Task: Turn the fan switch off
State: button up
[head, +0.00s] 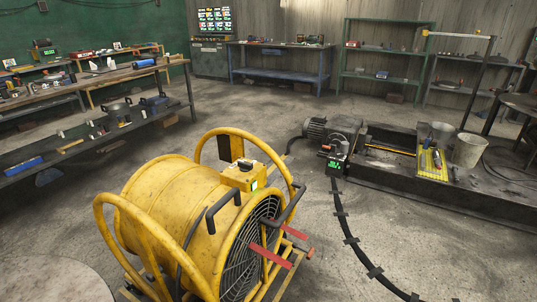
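A large yellow drum fan (165,215) stands on the floor in the lower middle of the head view, inside a yellow tube frame. A yellow control box (240,178) sits on top of the drum. A small dark and pale part, which looks like the switch (246,164), is on top of the box; its position is too small to tell. A green light (254,185) shows on the box's side. Red strips (270,256) stick out from the dark front grille (238,268). My gripper is not in view.
A black cable (352,240) with clamps runs along the floor right of the fan. A motor (318,128) and a low dark trough (480,196) with buckets stand behind it. Cluttered benches (100,142) line the left. Open concrete floor (235,105) lies behind the fan.

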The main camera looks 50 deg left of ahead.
aim_at(245, 167)
jog(key=u, duration=0.05)
jog(key=i, duration=2.65)
jog(key=u, duration=3.45)
jog(key=i, duration=1)
jog(key=z, duration=0.05)
